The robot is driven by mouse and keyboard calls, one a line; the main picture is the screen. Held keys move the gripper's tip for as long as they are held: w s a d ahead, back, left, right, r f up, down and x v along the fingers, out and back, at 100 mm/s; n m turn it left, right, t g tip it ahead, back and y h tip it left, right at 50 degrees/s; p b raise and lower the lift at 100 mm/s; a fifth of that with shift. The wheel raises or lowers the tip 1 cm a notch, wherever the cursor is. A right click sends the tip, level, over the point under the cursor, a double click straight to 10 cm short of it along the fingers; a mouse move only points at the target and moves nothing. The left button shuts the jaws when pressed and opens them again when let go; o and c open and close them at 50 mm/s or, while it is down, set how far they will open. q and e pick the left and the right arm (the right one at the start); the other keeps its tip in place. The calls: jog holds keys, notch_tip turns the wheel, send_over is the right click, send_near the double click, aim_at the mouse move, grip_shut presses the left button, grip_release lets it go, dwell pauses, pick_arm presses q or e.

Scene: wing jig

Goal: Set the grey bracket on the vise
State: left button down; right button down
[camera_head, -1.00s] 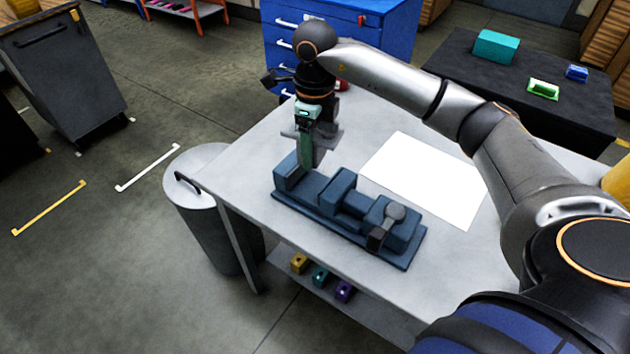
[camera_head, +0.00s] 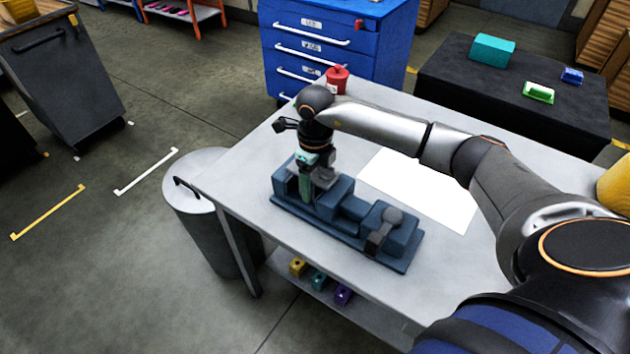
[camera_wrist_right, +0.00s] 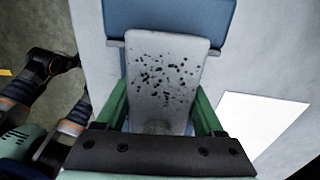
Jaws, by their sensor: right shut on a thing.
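The dark blue vise (camera_head: 345,228) lies on the grey table, with blocks rising from its long base. My right gripper (camera_head: 308,190), with green fingers, points down over the vise's left end. It is shut on the grey bracket (camera_head: 326,176), which is partly hidden by the gripper in the head view. In the right wrist view the bracket (camera_wrist_right: 165,80) is a pale grey plate with dark specks between the green fingers. A blue vise block (camera_wrist_right: 170,18) lies just beyond it. I cannot tell whether the bracket touches the vise. My left gripper is not seen.
A white sheet (camera_head: 425,190) lies right of the vise. A red canister (camera_head: 337,80) stands at the table's far corner. A grey bin (camera_head: 200,215) stands at the table's left edge. Small coloured blocks sit on the shelf below. A blue drawer cabinet (camera_head: 325,45) stands behind.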

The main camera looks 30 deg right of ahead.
jog(key=shift+r, duration=0.1)
grip_release()
jog(key=shift+f, duration=0.2)
jog(key=shift+r, duration=0.1)
notch_tip(320, 180, up, 12)
jog(key=shift+r+b, duration=0.1)
jog(key=shift+b, duration=0.25)
dwell(0.3)
